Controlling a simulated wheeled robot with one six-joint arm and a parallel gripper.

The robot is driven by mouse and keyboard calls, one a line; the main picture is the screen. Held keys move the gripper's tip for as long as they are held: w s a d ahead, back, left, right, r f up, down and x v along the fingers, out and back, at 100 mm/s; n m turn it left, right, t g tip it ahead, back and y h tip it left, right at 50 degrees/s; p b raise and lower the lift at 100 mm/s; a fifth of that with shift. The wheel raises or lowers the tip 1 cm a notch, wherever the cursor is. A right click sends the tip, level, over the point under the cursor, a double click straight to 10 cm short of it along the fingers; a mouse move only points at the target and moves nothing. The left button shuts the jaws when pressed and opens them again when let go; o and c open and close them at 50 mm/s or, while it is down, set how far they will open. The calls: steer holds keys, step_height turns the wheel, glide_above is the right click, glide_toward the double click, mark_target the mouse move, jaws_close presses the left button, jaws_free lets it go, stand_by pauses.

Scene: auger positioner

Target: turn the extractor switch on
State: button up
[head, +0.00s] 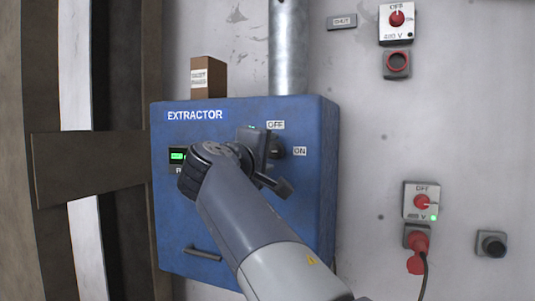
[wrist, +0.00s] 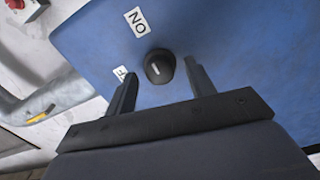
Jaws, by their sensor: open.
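The blue extractor box (head: 320,190) is on the wall, with the EXTRACTOR label at its top. Its black rotary switch (head: 278,149) is partly hidden by my gripper (head: 278,165) in the head view. The OFF label (head: 276,125) is above it and the ON label (head: 299,151) to its right. In the wrist view the switch knob (wrist: 159,67) lies between the tips of my open fingers (wrist: 161,75), with a gap on both sides. A short white mark shows on the knob; I cannot tell exactly where it points. The left finger partly hides the OFF label (wrist: 122,74).
A green-lit display (head: 177,156) is on the box, partly behind my arm. A handle (head: 202,254) is low on the box. A metal pipe (head: 288,50) rises above it. Other red switches (head: 397,18) (head: 421,202) are on the wall to the right.

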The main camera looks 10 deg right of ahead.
steer(key=v, duration=1)
steer(key=shift+s+a+b, duration=0.25)
steer(key=shift+s+b, duration=0.05)
steer(key=shift+b, duration=0.05)
steer(key=x, duration=1.1)
steer(key=shift+p, duration=0.4)
steer(key=shift+s+a, duration=0.1)
